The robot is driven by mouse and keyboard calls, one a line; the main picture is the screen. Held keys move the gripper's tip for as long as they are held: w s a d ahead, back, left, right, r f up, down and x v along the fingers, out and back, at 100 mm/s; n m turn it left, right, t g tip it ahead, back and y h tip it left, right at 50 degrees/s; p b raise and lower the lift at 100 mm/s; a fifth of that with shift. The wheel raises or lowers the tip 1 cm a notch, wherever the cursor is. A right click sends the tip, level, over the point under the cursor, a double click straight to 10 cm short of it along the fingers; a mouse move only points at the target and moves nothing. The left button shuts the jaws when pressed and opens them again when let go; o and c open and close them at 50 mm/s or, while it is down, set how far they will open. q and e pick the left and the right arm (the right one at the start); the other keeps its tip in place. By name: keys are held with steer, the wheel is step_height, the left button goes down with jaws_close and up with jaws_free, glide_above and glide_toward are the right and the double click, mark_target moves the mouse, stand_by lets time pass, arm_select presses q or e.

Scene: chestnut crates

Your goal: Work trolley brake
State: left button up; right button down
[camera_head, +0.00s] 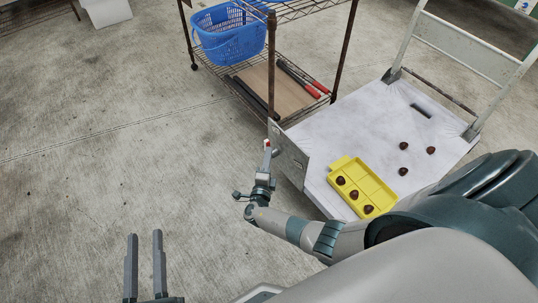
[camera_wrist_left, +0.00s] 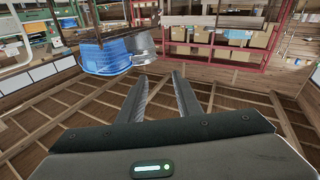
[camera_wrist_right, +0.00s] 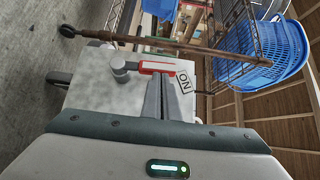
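The trolley (camera_head: 320,130) stands at the right with a pale deck and an upright handle frame. A grey plate (camera_head: 288,155) is on its near left side. In the right wrist view the plate (camera_wrist_right: 105,92) carries a brake lever (camera_wrist_right: 155,66), red and white, on a grey round pivot. A white label (camera_wrist_right: 184,81) reading "ON" sits beside the lever's end. My right gripper (camera_wrist_right: 161,80) has its fingers together, tips at the lever; contact cannot be told. In the head view the right gripper (camera_head: 266,158) is beside the plate. My left gripper (camera_head: 145,238) is open and empty over the floor.
A yellow tray (camera_head: 377,182) with several chestnuts lies on the deck, with loose chestnuts (camera_head: 403,171) nearby. A wire shelf rack (camera_head: 225,77) behind the trolley holds a blue basket (camera_head: 228,40) and red-handled tools (camera_head: 300,78). The concrete floor at left is clear.

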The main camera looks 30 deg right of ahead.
arm_select(q)
steer(key=shift+w+a+f+g, duration=0.1)
steer(key=shift+f+g, duration=0.25)
steer(key=shift+f, duration=0.25)
steer(key=shift+w+a+f+g, duration=0.1)
steer(key=shift+f+g, duration=0.25)
steer(key=shift+f, duration=0.2)
arm_select(e)
steer(key=shift+w+r, duration=0.2)
steer(key=shift+w, duration=0.1)
arm_select(q)
steer(key=shift+p, duration=0.3)
arm_select(e)
steer(key=shift+r, duration=0.1)
